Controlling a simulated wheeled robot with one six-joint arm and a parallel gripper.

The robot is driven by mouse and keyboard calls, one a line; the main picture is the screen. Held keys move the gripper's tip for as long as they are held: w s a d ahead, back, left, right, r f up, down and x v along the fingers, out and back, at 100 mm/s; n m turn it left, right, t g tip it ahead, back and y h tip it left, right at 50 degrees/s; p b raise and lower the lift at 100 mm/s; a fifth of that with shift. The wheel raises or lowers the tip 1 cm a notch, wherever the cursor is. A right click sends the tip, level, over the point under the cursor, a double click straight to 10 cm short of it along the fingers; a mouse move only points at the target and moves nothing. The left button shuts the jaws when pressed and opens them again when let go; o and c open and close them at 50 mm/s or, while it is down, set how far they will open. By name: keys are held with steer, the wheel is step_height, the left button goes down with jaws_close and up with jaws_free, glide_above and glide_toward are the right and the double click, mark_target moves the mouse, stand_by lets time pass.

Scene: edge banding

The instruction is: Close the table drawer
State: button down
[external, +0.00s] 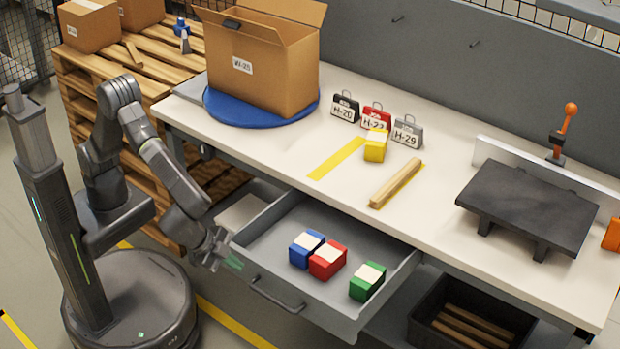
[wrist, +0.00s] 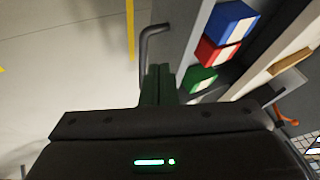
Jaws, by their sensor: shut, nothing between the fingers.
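The table drawer (external: 335,322) is pulled out from under the white workbench. It holds a blue block (external: 306,249), a red block (external: 328,261) and a green block (external: 367,282); they also show in the wrist view. The dark bar handle (external: 278,297) is on the drawer front, and it shows in the wrist view (wrist: 145,46) just beyond my fingertips. My gripper (external: 234,262) is shut and empty, low in front of the drawer's left front corner. In the wrist view its dark green fingers (wrist: 158,82) are together beside the drawer front. I cannot tell whether they touch it.
The workbench top (external: 300,150) carries a cardboard box (external: 265,65) on a blue disc, tagged weights, a yellow block, a wooden strip and a black stand (external: 528,205). A dark crate (external: 470,315) is below right. A wooden pallet stack stands behind my arm. The floor in front is clear.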

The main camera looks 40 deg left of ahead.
glide_toward(269, 287)
steer(key=x, duration=0.4)
steer(key=shift+w+d+f, duration=0.1)
steer(key=shift+d+f, duration=0.15)
steer(key=shift+f, duration=0.05)
steer(key=shift+w, duration=0.1)
steer(key=w+b, duration=0.1)
steer(key=w, duration=2.8)
